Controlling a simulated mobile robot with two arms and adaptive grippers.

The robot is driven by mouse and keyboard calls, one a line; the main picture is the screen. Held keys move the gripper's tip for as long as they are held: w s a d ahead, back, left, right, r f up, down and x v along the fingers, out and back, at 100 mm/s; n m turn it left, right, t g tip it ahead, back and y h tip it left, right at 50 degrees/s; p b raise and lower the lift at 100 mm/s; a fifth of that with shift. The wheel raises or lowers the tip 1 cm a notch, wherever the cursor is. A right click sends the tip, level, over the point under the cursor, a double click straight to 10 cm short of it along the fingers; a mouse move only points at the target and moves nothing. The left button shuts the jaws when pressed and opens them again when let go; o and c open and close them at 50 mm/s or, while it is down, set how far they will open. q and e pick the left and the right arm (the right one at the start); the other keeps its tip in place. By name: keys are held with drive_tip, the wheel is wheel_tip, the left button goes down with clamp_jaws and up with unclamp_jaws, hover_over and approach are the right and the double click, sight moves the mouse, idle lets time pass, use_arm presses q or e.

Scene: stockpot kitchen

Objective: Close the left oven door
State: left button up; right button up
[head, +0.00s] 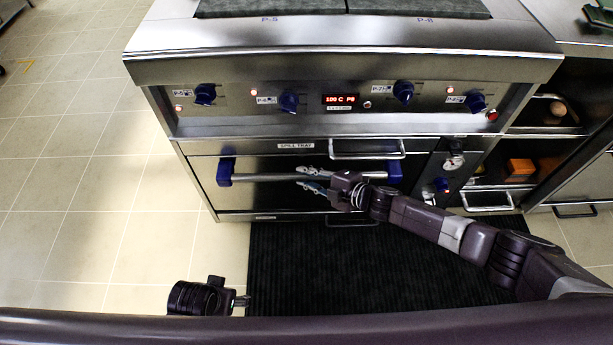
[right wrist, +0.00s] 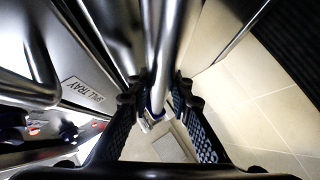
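The left oven door (head: 275,197) is a dark panel low on the steel range in the head view. Its long bar handle (head: 268,177) runs between two blue end brackets. I cannot tell if the door is fully shut. My right gripper (head: 310,178) is at the middle of the handle, fingers pointing left. In the right wrist view the bar (right wrist: 163,45) lies in line between the spread fingers of this gripper (right wrist: 158,92); contact is unclear. My left gripper (head: 243,300) is low over the floor, away from the door, its finger opening too small to judge.
The spill tray handle (head: 367,156) sticks out just above the door handle. Blue knobs (head: 289,102) line the control panel. A black ribbed mat (head: 300,275) covers the floor in front. Open shelves (head: 545,150) stand at the right; tiled floor (head: 80,190) is clear at left.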

drive_tip(key=o, duration=0.4)
drive_tip(key=shift+w+r, duration=0.2)
drive_tip(key=shift+w, duration=0.3)
drive_tip(key=shift+s, duration=0.2)
drive_tip(key=shift+s+d, duration=0.2)
drive_tip(key=shift+d, duration=0.1)
drive_tip(key=v, duration=1.1)
drive_tip(key=shift+r, duration=0.15)
